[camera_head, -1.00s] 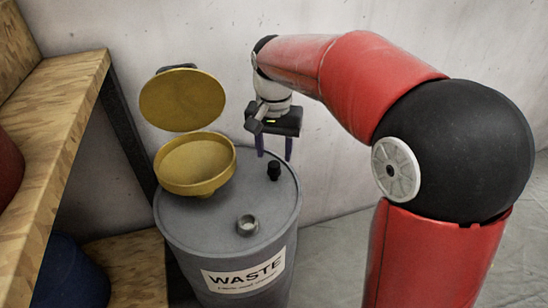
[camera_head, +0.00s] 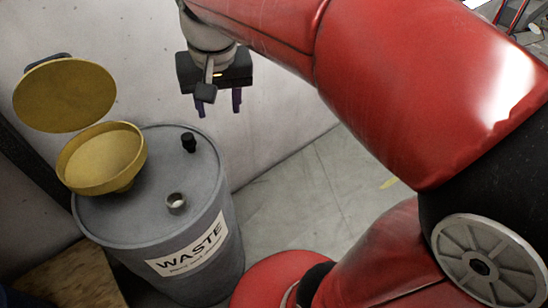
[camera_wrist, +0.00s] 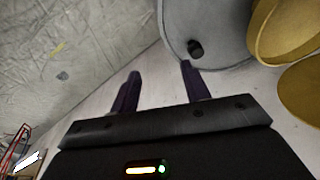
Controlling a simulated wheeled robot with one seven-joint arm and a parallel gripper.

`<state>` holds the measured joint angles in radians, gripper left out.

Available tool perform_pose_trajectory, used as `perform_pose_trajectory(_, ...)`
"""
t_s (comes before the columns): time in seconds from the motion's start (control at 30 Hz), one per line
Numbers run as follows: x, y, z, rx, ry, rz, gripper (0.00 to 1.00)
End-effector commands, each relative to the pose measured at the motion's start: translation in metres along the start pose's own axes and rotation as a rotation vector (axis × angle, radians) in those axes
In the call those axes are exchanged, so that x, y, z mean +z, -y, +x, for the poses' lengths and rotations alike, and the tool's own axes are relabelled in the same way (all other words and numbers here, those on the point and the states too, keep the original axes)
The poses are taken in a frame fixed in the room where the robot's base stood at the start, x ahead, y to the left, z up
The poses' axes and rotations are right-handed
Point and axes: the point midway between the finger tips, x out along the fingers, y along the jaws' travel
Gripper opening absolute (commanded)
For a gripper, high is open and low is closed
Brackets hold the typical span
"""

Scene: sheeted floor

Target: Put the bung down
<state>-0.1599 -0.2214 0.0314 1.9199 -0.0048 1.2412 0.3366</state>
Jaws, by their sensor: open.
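A small black bung (camera_head: 188,142) stands on the top of the grey waste drum (camera_head: 136,220), near its back edge. In the wrist view the bung (camera_wrist: 196,48) shows near the drum's rim, beyond my fingertips. My gripper (camera_head: 219,108) is open and empty, pointing down, above and to the right of the bung. Its two purple fingers (camera_wrist: 160,70) are spread with nothing between them, and they are apart from the bung.
A yellow funnel (camera_head: 100,160) with its round lid (camera_head: 65,95) raised sits on the drum's left side. A wall stands close behind. Sheeted floor (camera_head: 290,200) is clear to the drum's right. A wooden board (camera_head: 75,280) lies at lower left.

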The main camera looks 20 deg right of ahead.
Motion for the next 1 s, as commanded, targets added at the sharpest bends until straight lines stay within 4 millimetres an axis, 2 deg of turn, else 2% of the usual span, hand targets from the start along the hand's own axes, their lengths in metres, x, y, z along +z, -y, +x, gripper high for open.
perform_pose_trajectory(0.03, 0.022, -0.019, 0.0, -0.007, -0.048, -0.015, 0.47)
perform_pose_trajectory(0.2, 0.078, -0.06, 0.017, -0.01, -0.185, -0.086, 0.47)
perform_pose_trajectory(0.3, 0.101, -0.074, 0.03, -0.004, -0.242, -0.117, 0.47)
perform_pose_trajectory(0.4, 0.115, -0.082, 0.039, 0.002, -0.278, -0.139, 0.47)
perform_pose_trajectory(0.53, 0.122, -0.086, 0.044, 0.006, -0.294, -0.15, 0.47)
perform_pose_trajectory(1.0, 0.122, -0.085, 0.044, 0.005, -0.293, -0.15, 0.47)
